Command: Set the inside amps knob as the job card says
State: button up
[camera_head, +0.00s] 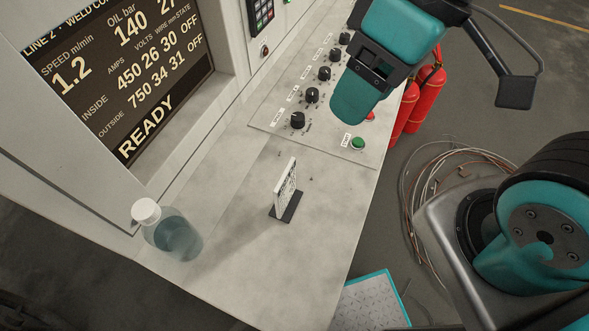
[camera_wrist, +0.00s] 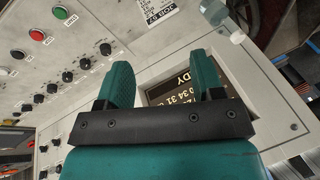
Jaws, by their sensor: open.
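In the head view a row of black knobs runs along the sloped panel (camera_head: 335,130); the nearest knob (camera_head: 298,120) and its neighbour (camera_head: 312,95) show clearly. Their labels are too small to read, so I cannot tell which is inside amps. The job card (camera_head: 286,187) stands upright in a dark base on the ledge, its text unreadable; it also shows in the wrist view (camera_wrist: 155,12). The screen (camera_head: 128,75) reads inside amps 450. My gripper (camera_head: 350,104) is open and empty above the panel's right side. In the wrist view its fingers (camera_wrist: 162,78) are apart, with the knobs to their left.
A green button (camera_head: 358,143) sits near the panel's front corner. A clear bottle with a white cap (camera_head: 170,232) stands on the ledge. Red extinguishers (camera_head: 428,92) and coiled wire (camera_head: 425,175) are on the floor at right. The ledge between bottle and card is clear.

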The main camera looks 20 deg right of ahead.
aim_at(312, 93)
jog(key=u, duration=2.45)
jog(key=k, duration=0.85)
jog(key=z, duration=1.3)
jog(key=k, duration=0.65)
jog(key=i, duration=1.15)
jog(key=z, duration=0.65)
